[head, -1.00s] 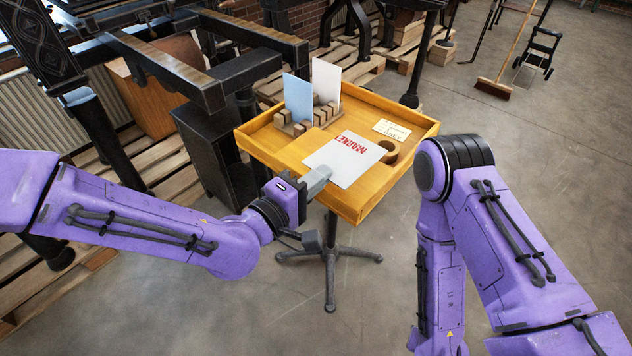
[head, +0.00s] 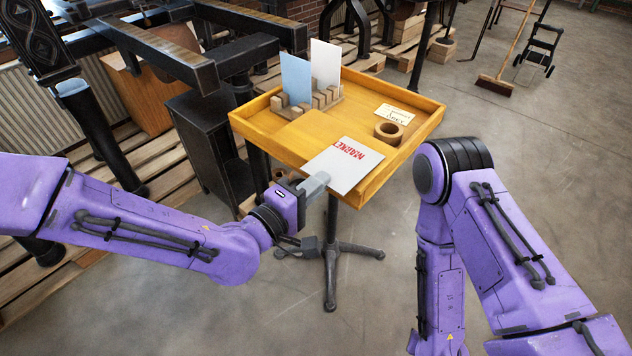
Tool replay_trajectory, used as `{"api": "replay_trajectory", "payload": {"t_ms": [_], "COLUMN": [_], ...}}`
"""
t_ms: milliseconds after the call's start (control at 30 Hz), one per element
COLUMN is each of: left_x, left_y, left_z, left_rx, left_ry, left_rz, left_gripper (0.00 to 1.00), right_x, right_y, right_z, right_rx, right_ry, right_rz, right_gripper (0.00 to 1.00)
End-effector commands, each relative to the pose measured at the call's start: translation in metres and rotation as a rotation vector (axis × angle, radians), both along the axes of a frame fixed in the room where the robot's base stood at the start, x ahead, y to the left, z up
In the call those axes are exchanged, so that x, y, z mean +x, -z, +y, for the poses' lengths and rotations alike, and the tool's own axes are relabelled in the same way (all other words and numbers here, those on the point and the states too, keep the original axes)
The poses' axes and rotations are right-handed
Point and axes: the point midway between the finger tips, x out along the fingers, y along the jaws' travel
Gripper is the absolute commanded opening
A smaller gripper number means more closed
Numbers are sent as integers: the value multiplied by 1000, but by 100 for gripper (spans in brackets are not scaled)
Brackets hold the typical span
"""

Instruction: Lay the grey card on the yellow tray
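The grey card (head: 344,166), pale with the red word "MARKET", is held at its near left edge by my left gripper (head: 314,184), which is shut on it. The card is over the front part of the yellow tray (head: 262,143) and covers part of its front wall in the head view. I cannot tell whether the card touches the tray. My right arm shows at the right, but its gripper is out of the picture.
On the tray, a wooden rack (head: 322,97) holds a blue card (head: 296,79) and a white card (head: 325,64) upright. A brown ring (head: 389,132) and a small lettered label (head: 396,114) are at the right. A dark press (head: 222,66) stands behind left.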

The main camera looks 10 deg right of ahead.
Motion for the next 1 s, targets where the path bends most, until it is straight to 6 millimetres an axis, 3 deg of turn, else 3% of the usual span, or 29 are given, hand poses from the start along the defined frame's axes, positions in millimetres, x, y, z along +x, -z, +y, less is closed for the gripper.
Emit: {"api": "replay_trajectory", "payload": {"t_ms": [267,300,367,567,600,1000], "left_x": [0,0,0,0,0,0], "left_y": [0,0,0,0,0,3], "left_z": [0,0,0,0,0,0], "left_rx": [0,0,0,0,1,0], "left_ry": [0,0,0,0,0,0], "left_rz": [0,0,0,0,1,1], "left_gripper": [0,15,31,31,38,38], "right_x": [0,0,0,0,0,0], "right_y": [0,0,0,0,0,2], "right_z": [0,0,0,0,0,0], "right_rx": [0,0,0,0,0,0], "right_ry": [0,0,0,0,0,0], "right_rz": [0,0,0,0,0,0], "right_gripper": [43,43,43,43,43,43]}}
